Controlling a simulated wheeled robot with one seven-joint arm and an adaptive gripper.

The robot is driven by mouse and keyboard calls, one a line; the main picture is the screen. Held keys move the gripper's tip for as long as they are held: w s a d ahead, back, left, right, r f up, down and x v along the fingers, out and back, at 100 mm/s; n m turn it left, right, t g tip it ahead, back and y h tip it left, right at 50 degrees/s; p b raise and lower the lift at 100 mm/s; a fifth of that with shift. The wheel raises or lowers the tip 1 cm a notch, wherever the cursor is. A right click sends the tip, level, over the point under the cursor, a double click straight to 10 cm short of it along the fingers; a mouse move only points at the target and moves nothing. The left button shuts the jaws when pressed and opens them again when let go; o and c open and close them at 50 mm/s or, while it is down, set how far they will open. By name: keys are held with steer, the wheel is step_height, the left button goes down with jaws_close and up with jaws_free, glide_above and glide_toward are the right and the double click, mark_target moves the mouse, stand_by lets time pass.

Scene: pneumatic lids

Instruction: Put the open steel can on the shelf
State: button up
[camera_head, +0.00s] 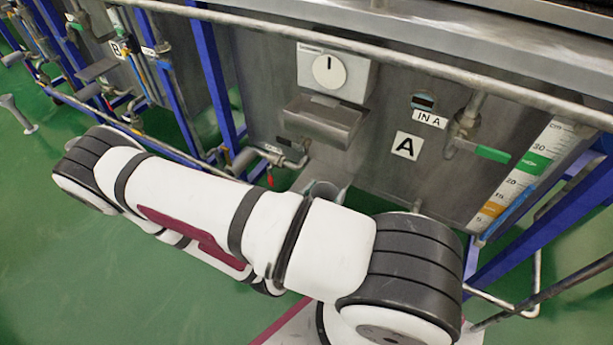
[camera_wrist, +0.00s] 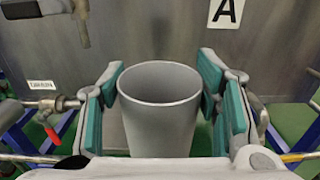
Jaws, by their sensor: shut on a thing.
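The open steel can (camera_wrist: 160,112) is a plain grey, roughly upright cup with its open mouth facing up. In the wrist view, my gripper (camera_wrist: 160,92) has its teal-padded fingers on either side of the can and is shut on it. The can's base is hidden by the gripper body. In the head view, my arm hides most of the gripper and can. A steel shelf (camera_head: 325,122) sticks out from the tank front below a white dial box (camera_head: 338,72). I cannot see anything on it.
The steel tank wall with label A (camera_head: 407,146) stands close behind the can. A pipe with a red-handled valve (camera_head: 270,177) lies left of it. A green-handled valve (camera_head: 490,153) is at the right. A long rail crosses the tank top. Green floor is open at lower left.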

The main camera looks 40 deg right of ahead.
steer(key=shift+w+d+f+b, duration=0.8)
steer(key=shift+w+d, duration=0.15)
steer(key=shift+w, duration=1.25)
steer(key=shift+w+d+f+b, duration=0.8)
steer(key=shift+w+d, duration=0.2)
steer(key=shift+w, duration=1.25)
steer(key=shift+w+d+f+b, duration=0.75)
steer(key=shift+w+d, duration=0.2)
steer(key=shift+w, duration=1.25)
steer(key=shift+f, duration=0.2)
steer(key=o, duration=1.8)
steer(key=shift+c, duration=0.2)
